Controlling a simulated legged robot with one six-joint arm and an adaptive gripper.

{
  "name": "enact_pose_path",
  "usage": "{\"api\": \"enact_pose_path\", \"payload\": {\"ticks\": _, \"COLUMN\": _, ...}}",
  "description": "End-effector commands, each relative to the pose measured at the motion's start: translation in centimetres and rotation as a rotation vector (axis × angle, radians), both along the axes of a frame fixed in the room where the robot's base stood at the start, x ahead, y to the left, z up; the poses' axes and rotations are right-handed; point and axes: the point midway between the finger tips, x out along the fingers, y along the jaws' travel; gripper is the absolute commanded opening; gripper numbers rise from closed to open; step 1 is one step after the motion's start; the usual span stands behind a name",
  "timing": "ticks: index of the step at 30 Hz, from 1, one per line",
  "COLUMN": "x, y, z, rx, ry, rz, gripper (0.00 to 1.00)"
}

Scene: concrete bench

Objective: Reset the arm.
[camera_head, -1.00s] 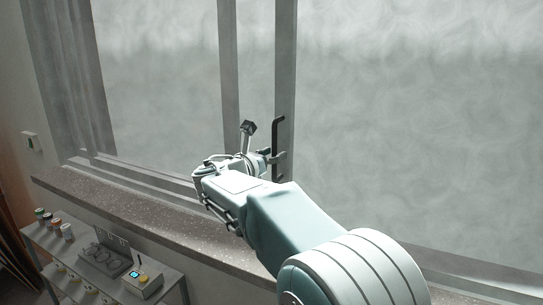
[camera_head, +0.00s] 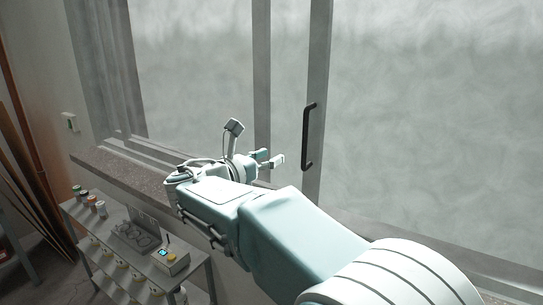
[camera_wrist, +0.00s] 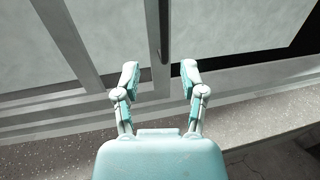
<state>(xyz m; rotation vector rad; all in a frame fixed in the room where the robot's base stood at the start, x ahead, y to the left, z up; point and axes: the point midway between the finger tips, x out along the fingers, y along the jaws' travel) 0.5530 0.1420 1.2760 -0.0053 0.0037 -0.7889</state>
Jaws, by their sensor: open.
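My gripper (camera_head: 269,159) is at the end of my extended arm, in front of the window frame. In the wrist view my gripper (camera_wrist: 159,78) has its two fingers spread apart with nothing between them. A dark bar handle (camera_head: 308,137) is mounted upright on the window's frame, to the right of my gripper and apart from it in the head view. In the wrist view the handle (camera_wrist: 164,30) appears beyond the fingertips, between them in the picture.
A speckled stone sill (camera_head: 125,174) runs below the window. A shelf cart (camera_head: 203,262) stands at lower left with several small jars (camera_head: 90,200) and a grey box with a yellow button (camera_head: 171,258). A light switch (camera_head: 70,122) is on the left wall.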

Motion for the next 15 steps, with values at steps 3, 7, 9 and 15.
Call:
{"api": "enact_pose_path", "payload": {"ticks": 3, "x": 0.0, "y": 0.0, "z": 0.0, "rx": 0.000, "ry": 0.000, "rz": 0.000, "gripper": 0.54}}
{"api": "enact_pose_path", "payload": {"ticks": 7, "x": -0.7, "y": -1.9, "z": -0.3, "rx": 0.075, "ry": -0.003, "rz": -0.025, "gripper": 0.54}}
{"api": "enact_pose_path", "payload": {"ticks": 9, "x": -2.0, "y": -4.4, "z": -0.9, "rx": 0.191, "ry": -0.012, "rz": -0.061, "gripper": 0.54}}
{"api": "enact_pose_path", "payload": {"ticks": 15, "x": -8.2, "y": -12.0, "z": -4.6, "rx": 0.670, "ry": -0.091, "rz": -0.248, "gripper": 0.54}}
